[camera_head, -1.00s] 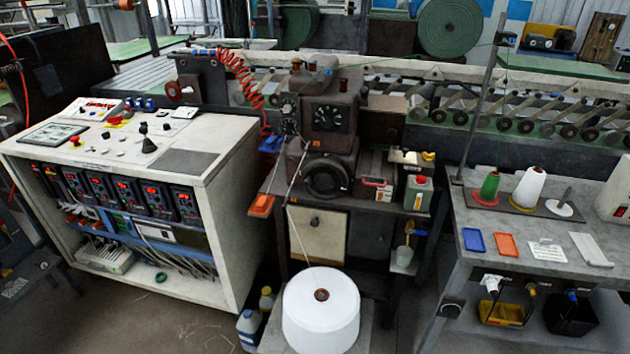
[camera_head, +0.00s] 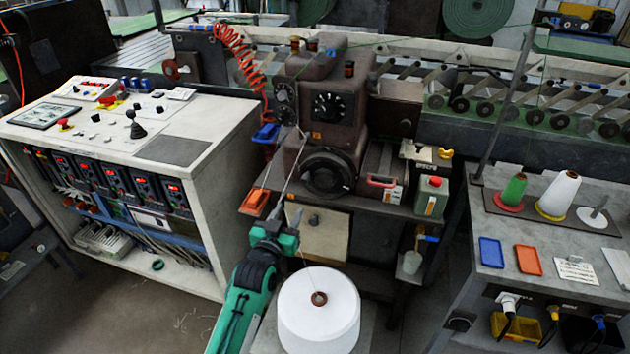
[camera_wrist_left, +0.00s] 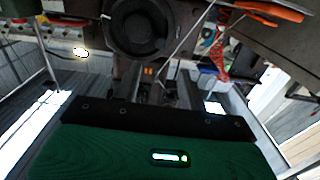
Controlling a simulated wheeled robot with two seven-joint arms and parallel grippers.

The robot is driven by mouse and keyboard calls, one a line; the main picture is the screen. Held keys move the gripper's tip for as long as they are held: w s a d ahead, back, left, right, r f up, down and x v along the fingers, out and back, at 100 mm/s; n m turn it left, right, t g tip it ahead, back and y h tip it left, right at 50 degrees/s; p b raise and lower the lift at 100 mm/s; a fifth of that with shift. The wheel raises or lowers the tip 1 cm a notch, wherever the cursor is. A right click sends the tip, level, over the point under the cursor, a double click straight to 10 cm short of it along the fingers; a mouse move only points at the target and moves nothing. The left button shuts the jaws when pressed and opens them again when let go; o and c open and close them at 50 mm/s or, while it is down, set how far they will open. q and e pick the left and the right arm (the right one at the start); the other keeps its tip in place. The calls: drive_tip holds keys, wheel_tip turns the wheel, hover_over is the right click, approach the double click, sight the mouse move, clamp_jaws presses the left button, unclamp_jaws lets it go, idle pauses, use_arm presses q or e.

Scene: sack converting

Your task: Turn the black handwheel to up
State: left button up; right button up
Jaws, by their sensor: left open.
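The black handwheel (camera_head: 327,174) is mounted on the front of the dark brown machine, below a dial. My left gripper (camera_head: 281,212) is open and empty, in front of the machine, lower and to the left of the handwheel in the head view. It looks apart from the wheel. In the left wrist view the handwheel (camera_wrist_left: 142,28) shows at the top, beyond the fingers of my left gripper (camera_wrist_left: 154,84). The wheel's top is cut off by that frame's edge. My right gripper is not in view.
A white thread cone (camera_head: 318,318) stands below, with its thread rising past my left gripper. A control cabinet (camera_head: 215,190) is at left, a workbench (camera_head: 520,225) at right.

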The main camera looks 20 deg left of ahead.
use_arm(q)
approach(303, 181)
drive_tip(key=w, duration=0.4)
drive_tip(key=w+p, duration=0.1)
drive_tip(key=w, duration=0.5)
drive_tip(key=shift+d+f+p, duration=0.2)
drive_tip(key=shift+f+p, duration=0.1)
drive_tip(key=shift+p, duration=0.1)
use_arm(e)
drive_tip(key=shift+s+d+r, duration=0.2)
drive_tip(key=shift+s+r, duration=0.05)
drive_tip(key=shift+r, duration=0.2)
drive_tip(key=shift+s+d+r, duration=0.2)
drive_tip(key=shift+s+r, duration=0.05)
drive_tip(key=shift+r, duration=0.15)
use_arm(q)
clamp_jaws()
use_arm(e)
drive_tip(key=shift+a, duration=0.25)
